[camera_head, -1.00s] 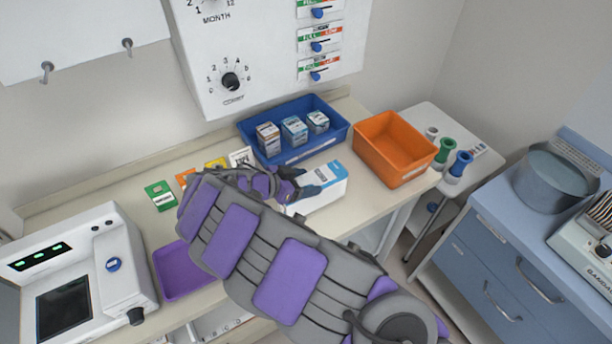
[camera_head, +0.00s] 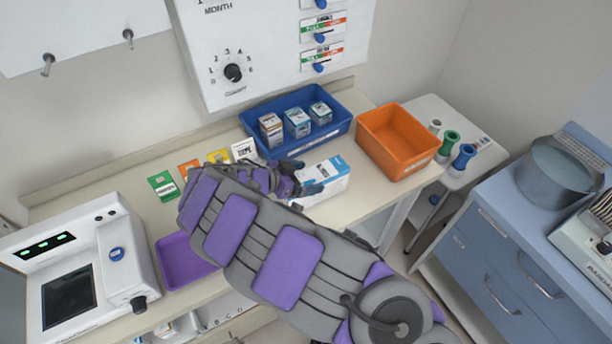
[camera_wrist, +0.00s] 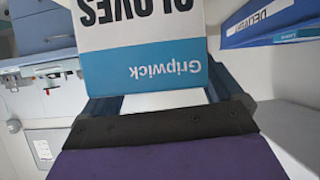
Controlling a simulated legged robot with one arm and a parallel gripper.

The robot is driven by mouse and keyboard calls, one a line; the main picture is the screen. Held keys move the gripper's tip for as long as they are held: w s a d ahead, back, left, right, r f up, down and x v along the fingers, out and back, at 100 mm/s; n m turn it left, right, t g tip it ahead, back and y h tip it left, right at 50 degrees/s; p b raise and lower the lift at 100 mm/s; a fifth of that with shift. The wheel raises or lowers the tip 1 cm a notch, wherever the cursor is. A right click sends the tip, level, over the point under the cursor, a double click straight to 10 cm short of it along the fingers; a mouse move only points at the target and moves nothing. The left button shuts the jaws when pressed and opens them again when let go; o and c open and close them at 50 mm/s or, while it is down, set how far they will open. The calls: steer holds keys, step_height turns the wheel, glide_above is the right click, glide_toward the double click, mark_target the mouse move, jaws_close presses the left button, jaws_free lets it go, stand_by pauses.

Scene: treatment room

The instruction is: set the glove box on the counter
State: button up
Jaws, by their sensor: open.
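The glove box (camera_head: 326,180), white with a blue band, sits on the beige counter (camera_head: 359,209) in front of the blue bin. My gripper (camera_head: 304,178) is at its left end with the jaws open. In the wrist view the glove box (camera_wrist: 150,45) fills the upper middle, its "GLOVES" and "Gripwick" lettering upside down. The gripper's fingers (camera_wrist: 160,97) show on both sides of the box's near end. I cannot tell whether they touch it. My arm hides part of the counter.
A blue bin (camera_head: 345,125) with several small boxes stands behind the glove box, an orange bin (camera_head: 398,172) to its right. Colored cards, a purple tray (camera_head: 185,275) and a white machine (camera_head: 120,262) are on the left. A blue cabinet (camera_head: 468,250) stands at right.

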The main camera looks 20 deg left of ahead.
steer(key=p+v, duration=0.1)
steer(key=v, duration=1)
steer(key=w+d+r+g+h, duration=0.1)
steer(key=w+d+r+g, duration=0.2)
steer(key=d, duration=0.4)
steer(key=w+d+r+h, duration=0.1)
steer(key=w+d+r, duration=0.2)
steer(key=d+r, duration=0.25)
steer(key=s+d+r+g, duration=0.2)
steer(key=d+r+g, duration=0.1)
steer(key=d, duration=0.7)
steer(key=s+d+r+g, duration=0.2)
steer(key=d+r, duration=0.1)
steer(key=d, duration=0.7)
steer(key=s+d+n+g+y, duration=0.1)
steer(key=s+d+g+y, duration=0.25)
steer(key=s+d, duration=0.65)
steer(key=s+a+f+n+y, duration=0.1)
steer(key=s+n+y, duration=0.2)
steer(key=s, duration=0.5)
steer(key=s+a+f+n+y, duration=0.2)
steer(key=s+n+y, duration=0.1)
steer(key=s, duration=0.5)
steer(key=shift+s, duration=0.4)
